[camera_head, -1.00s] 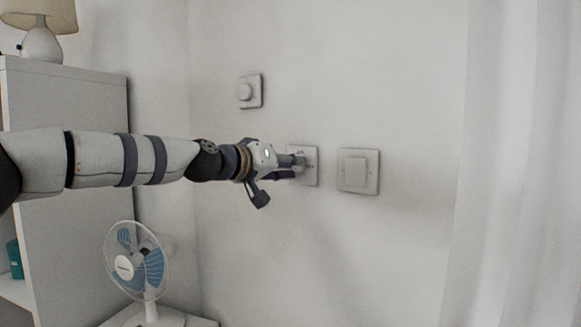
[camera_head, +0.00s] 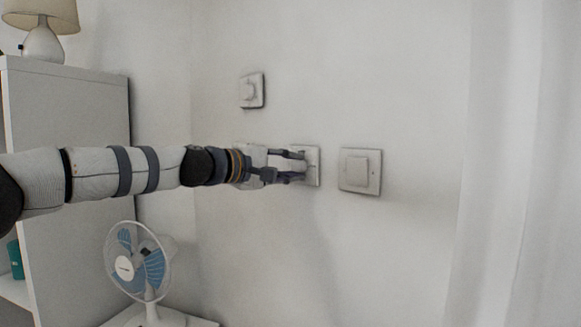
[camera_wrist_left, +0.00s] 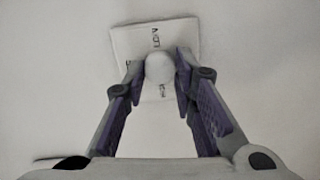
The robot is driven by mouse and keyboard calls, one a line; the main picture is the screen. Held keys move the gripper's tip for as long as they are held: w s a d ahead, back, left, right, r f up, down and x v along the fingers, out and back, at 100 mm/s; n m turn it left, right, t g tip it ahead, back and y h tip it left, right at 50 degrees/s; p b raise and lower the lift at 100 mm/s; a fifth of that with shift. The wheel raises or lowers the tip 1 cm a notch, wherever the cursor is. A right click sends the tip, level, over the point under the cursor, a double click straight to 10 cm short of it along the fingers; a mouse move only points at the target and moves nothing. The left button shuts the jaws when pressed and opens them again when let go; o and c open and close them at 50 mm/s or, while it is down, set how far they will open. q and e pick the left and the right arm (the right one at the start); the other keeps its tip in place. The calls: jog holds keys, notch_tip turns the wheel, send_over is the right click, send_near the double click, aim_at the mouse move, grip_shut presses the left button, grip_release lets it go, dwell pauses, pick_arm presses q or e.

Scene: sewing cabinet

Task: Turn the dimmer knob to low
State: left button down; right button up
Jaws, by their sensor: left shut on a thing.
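The dimmer knob (camera_wrist_left: 159,68) is a pale round knob on a square wall plate (camera_wrist_left: 183,34) with dark lettering, partly readable in the left wrist view. In the head view the plate (camera_head: 314,170) is the middle of the wall fittings, and my gripper partly covers it. My left gripper (camera_head: 302,166) comes in from the left and is shut on the knob, one finger on each side. In the left wrist view my left gripper's fingers (camera_wrist_left: 159,70) flank the knob. Which setting the knob points to cannot be read. My right gripper is not in view.
A square switch (camera_head: 360,171) is on the wall just right of the dimmer plate. A fan (camera_head: 138,263) and a white cabinet (camera_head: 75,170) with a lamp (camera_head: 42,32) stand at left. A pale curtain (camera_head: 520,170) hangs at right.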

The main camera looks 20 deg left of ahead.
pick_arm(q)
jog(key=n, duration=0.4)
jog(key=shift+f+h, duration=0.1)
jog(key=shift+h, duration=0.2)
jog(key=shift+n+h, duration=0.3)
jog(key=shift+n, duration=1.3)
jog(key=c, duration=1.3)
grip_release()
jog(key=v, duration=1.2)
jog(key=shift+f, duration=0.2)
